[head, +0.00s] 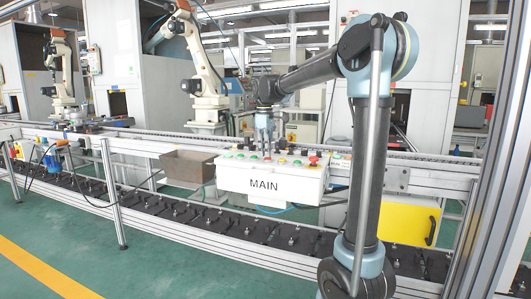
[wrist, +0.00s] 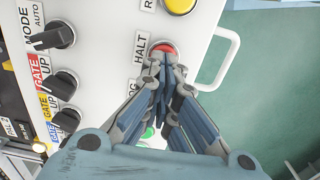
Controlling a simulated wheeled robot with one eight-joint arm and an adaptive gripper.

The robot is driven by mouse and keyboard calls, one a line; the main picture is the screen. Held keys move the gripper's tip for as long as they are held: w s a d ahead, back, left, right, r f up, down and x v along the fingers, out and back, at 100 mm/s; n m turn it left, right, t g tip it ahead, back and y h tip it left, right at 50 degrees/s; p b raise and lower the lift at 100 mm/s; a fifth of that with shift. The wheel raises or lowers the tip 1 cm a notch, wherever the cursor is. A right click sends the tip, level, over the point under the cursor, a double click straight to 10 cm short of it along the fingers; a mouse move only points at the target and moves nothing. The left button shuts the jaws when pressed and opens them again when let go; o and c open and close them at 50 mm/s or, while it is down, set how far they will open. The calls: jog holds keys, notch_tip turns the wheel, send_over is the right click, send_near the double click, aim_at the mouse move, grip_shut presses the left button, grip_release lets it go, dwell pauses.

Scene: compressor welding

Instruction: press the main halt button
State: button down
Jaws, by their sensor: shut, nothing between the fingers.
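The white MAIN control box (head: 268,182) is mounted at the front of the conveyor line. In the wrist view a red button (wrist: 163,48) lies beside the HALT label (wrist: 141,49) on the white panel (wrist: 105,60). My gripper (wrist: 163,68) is shut and empty, with its fingertips at the button's lower edge, covering part of it. I cannot tell whether they touch it. In the head view my gripper (head: 265,138) points down over the top of the box. A red knob (head: 314,160) stands at the box's right end.
Yellow (wrist: 180,4) and green (wrist: 147,133) buttons are near the fingers, the green one partly hidden. Black selector knobs (wrist: 58,36) line the panel's left. A white handle (wrist: 222,62) stands at its edge. A brown bin (head: 190,165) is left of the box.

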jog(key=shift+s+f, duration=0.1)
jog(key=shift+f, duration=0.6)
jog(key=shift+s, duration=0.3)
jog(key=shift+r, duration=0.1)
jog(key=shift+w+r, duration=0.75)
jog(key=shift+w, duration=0.1)
notch_tip(320, 180, up, 13)
jog(key=s, duration=0.1)
jog(key=shift+s, duration=0.2)
jog(key=shift+d+f, duration=0.1)
jog(key=shift+f, duration=0.05)
